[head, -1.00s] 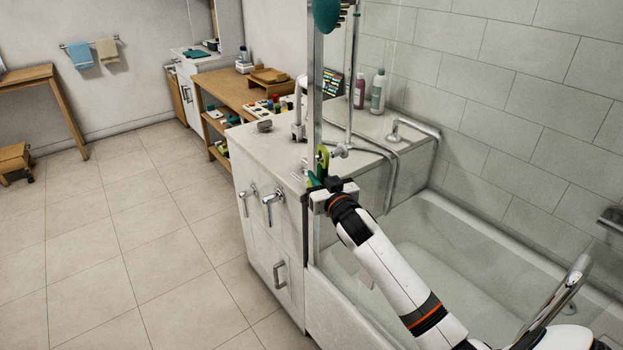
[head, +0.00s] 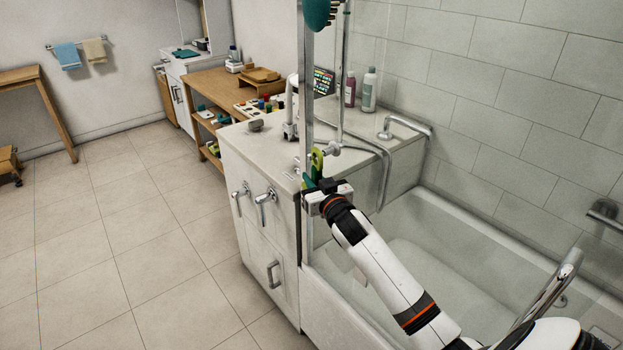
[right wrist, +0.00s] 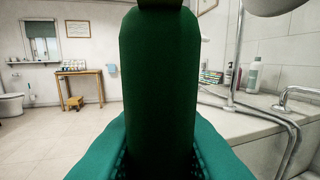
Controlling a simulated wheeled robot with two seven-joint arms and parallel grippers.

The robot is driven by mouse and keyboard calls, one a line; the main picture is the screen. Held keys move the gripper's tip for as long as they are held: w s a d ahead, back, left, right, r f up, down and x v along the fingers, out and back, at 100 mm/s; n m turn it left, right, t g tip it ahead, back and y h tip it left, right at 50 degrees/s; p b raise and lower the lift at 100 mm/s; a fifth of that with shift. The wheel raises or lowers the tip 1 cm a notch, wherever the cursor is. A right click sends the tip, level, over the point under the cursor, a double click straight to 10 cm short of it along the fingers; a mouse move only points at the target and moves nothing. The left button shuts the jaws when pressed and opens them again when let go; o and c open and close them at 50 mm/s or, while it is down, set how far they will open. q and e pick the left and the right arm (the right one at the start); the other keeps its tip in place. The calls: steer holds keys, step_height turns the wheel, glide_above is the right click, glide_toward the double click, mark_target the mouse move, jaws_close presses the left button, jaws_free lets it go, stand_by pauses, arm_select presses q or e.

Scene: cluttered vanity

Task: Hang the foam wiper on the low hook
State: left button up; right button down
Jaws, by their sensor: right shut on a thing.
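My right gripper (head: 317,187) is shut on the foam wiper, beside the upright metal post at the corner of the white cabinet. In the head view the wiper (head: 317,160) shows as a small green and yellow-green shape just above the jaws, partly hidden by post and gripper. In the right wrist view a tall dark green slab (right wrist: 158,85) fills the middle, with teal parts spreading at its base. Two chrome hook-like fittings (head: 265,197) (head: 241,190) stick out from the cabinet front, left of the gripper; I cannot tell whether either is the low hook. My left gripper is out of view.
A bathtub (head: 455,215) lies below and right of my right arm. The counter (head: 265,145) holds bottles (head: 369,90) at the back. A chrome rail (head: 552,290) rises at the near right. Open tiled floor (head: 130,230) lies to the left.

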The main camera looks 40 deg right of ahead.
stand_by(0.3)
steer(key=c, duration=1.2)
jaws_free()
steer(key=shift+s+a+f, duration=0.1)
steer(key=shift+s+a, duration=0.05)
steer(key=shift+s, duration=0.3)
steer(key=s+a+b, duration=0.1)
steer(key=s+a, duration=0.1)
steer(key=s, duration=0.8)
steer(key=shift+s+b, duration=0.3)
steer(key=shift+s, duration=0.1)
